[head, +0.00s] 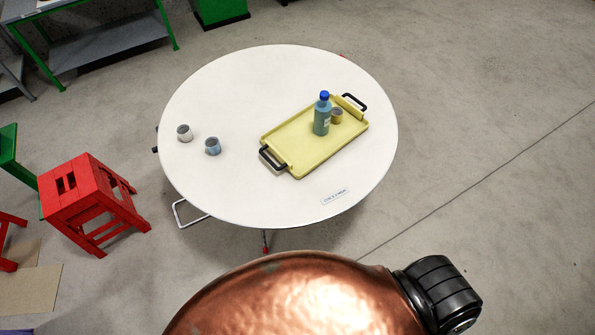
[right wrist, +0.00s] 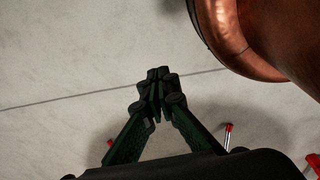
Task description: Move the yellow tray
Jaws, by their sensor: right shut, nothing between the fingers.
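The yellow tray (head: 297,146) lies at an angle on the right part of the round white table in the head view. It has two black handles, one at its near left end (head: 272,158) and one at its far right end (head: 355,102). A blue-capped bottle (head: 322,115) and a small yellowish cup (head: 337,116) stand on the tray. My right gripper (right wrist: 157,88) shows in the right wrist view, shut and empty, over bare floor and away from the tray. My left gripper is in neither view.
The white table (head: 240,90) also holds a pale cup (head: 184,132), a blue-grey cup (head: 212,146) and a small label (head: 335,196). A red stool (head: 85,195) stands left of the table. A green-framed bench (head: 100,45) is at the back left. The floor on the right is clear.

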